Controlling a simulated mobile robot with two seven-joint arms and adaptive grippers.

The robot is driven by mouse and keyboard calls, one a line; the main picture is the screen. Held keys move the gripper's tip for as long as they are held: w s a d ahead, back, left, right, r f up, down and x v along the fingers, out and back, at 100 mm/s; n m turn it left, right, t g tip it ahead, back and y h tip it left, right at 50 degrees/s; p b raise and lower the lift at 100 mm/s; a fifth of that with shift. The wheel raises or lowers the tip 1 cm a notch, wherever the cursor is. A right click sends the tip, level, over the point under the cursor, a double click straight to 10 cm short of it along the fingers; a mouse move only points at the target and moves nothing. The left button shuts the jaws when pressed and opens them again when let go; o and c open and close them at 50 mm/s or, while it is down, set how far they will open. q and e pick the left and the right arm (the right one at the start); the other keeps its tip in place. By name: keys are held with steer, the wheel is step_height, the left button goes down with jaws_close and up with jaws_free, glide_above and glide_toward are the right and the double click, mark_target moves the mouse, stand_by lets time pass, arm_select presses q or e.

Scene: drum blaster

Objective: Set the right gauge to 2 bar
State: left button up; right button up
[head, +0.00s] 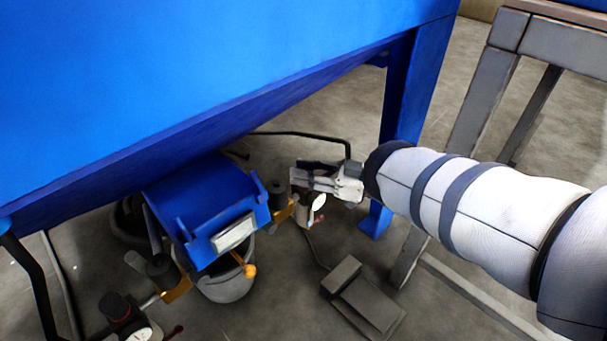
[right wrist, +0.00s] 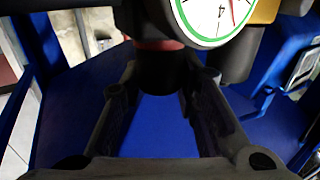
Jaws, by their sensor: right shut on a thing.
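The right gauge (head: 319,202) is a small round white dial on a regulator, under the blue machine in the head view. In the right wrist view the gauge (right wrist: 213,14) shows a white face, green rim and part of a red needle; the top is cut off, so I cannot read the value. My right gripper (head: 303,178) reaches in from the right at this regulator. In the right wrist view its fingers stand on both sides of a black knob (right wrist: 165,72) below a red ring (right wrist: 157,45), shut on it. My left gripper is not in view.
A second regulator with a gauge (head: 141,334) stands at the lower left. A blue box (head: 205,200) and a grey bucket (head: 228,286) are left of my right gripper. A foot pedal (head: 362,300) lies on the floor. A blue leg (head: 408,90) stands close behind my arm.

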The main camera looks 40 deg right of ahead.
steer(key=shift+f+n+g+y+b, duration=0.1)
steer(key=shift+n+g+y+b, duration=0.4)
steer(key=shift+y, duration=0.3)
steer(key=shift+n, duration=0.3)
steer(key=o, duration=1.2)
step_height(320, 180, up, 10)
steer(key=shift+r, duration=0.1)
